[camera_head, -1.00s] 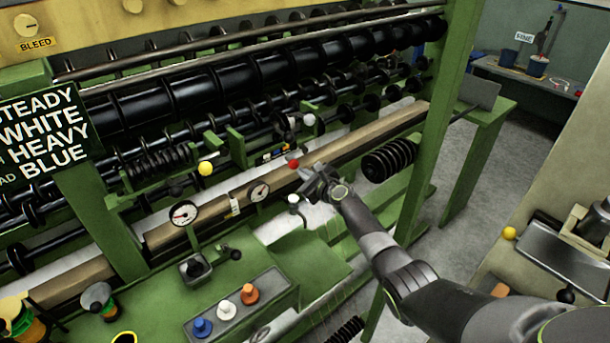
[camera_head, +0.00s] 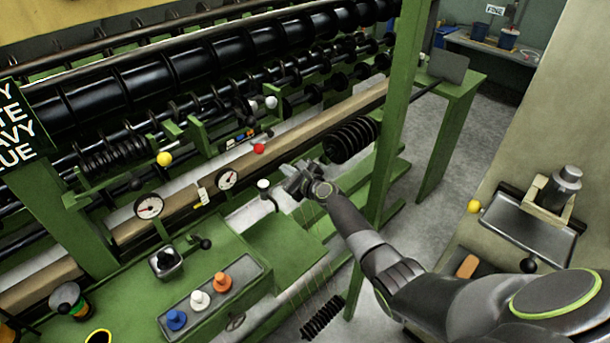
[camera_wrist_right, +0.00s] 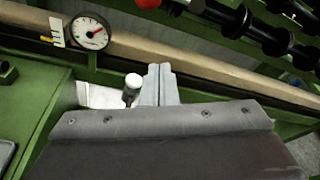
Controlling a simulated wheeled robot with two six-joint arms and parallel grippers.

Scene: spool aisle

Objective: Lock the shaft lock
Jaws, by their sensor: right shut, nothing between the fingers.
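No part is labelled as the shaft lock, so I cannot tell for certain which one it is. A red knob (camera_head: 259,148) sits at the machine's long beam, and a white-knobbed lever (camera_head: 264,185) stands in front of the beam. My right gripper (camera_head: 291,174) is just right of the white-knobbed lever and lower right of the red knob, shut and empty. In the right wrist view its closed fingers (camera_wrist_right: 160,80) point at the beam, with the white knob (camera_wrist_right: 133,81) close to their left and the red knob (camera_wrist_right: 148,3) at the top edge. My left gripper is out of view.
Two gauges (camera_head: 149,206) stand along the beam (camera_head: 290,133). A yellow ball knob (camera_head: 164,158) and black rollers lie behind. A panel with blue, white and orange knobs (camera_head: 199,299) is at the front. A green post (camera_head: 405,110) and black coil (camera_head: 350,140) stand right of my gripper.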

